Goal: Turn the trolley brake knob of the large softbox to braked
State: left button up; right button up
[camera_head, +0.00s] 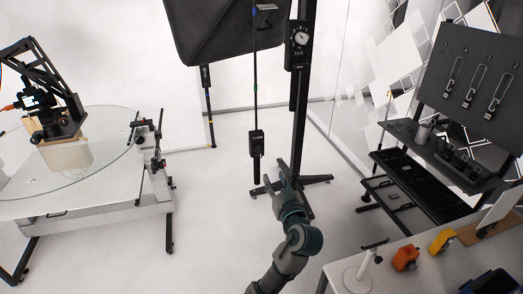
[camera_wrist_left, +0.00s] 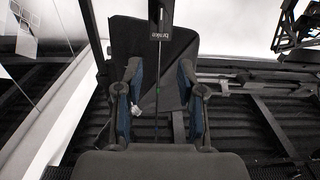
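The large softbox (camera_head: 215,30) is a dark hood at the top of the head view. It also shows in the left wrist view (camera_wrist_left: 135,38). Beside it is a black column (camera_head: 297,110) with a white-faced dial (camera_head: 299,38) and splayed feet (camera_head: 315,180). I cannot tell which part is the brake knob, or its setting. A thin rod with a green mark (camera_head: 255,86) has a black box (camera_head: 256,143) low down. My left gripper (camera_head: 284,178) is near the column's base. In the left wrist view its fingers (camera_wrist_left: 160,98) are apart, with nothing clearly held between them.
A round glass turntable (camera_head: 110,125) on a white frame stands at left, carrying a black rig. White floor lies clear around the column.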

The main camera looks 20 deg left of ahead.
aim_at(261, 151)
pick_arm(q)
jog(key=p+x, duration=0.4)
jog(key=x, duration=1)
jog(key=shift+w+a, duration=0.1)
jog(key=shift+w, duration=0.15)
jog(key=shift+w+a, duration=0.3)
jog(key=shift+w, duration=0.2)
grip_shut()
